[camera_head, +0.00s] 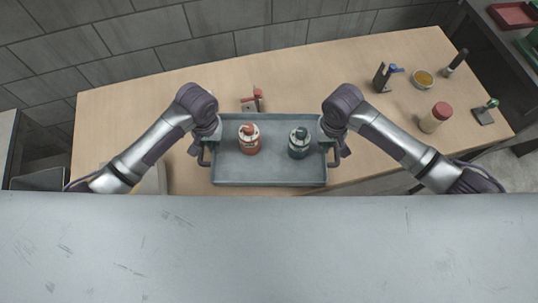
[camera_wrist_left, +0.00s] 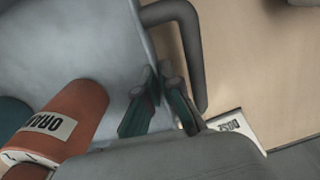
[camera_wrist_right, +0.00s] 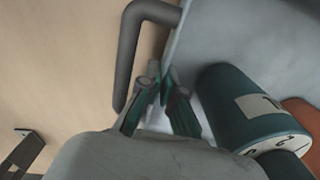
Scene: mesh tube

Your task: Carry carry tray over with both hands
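The grey carry tray (camera_head: 270,178) is at the middle of the head view, with a dark handle on each short side. An orange bottle (camera_head: 249,139) and a dark teal bottle (camera_head: 299,142) stand in it, apart from each other. My left gripper (camera_wrist_left: 158,72) is at the tray's left wall, one finger inside and one between wall and handle, shut on the rim. My right gripper (camera_wrist_right: 162,75) holds the right wall the same way, beside the teal bottle. I cannot tell whether the tray touches the table.
A red clamp-like tool (camera_head: 253,100) lies just behind the tray on the wooden table (camera_head: 150,105). At the right stand a black and blue tool (camera_head: 385,76), a round jar (camera_head: 423,79), a red-capped bottle (camera_head: 436,117) and a green-tipped tool (camera_head: 485,112). The table's left part looks mostly clear.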

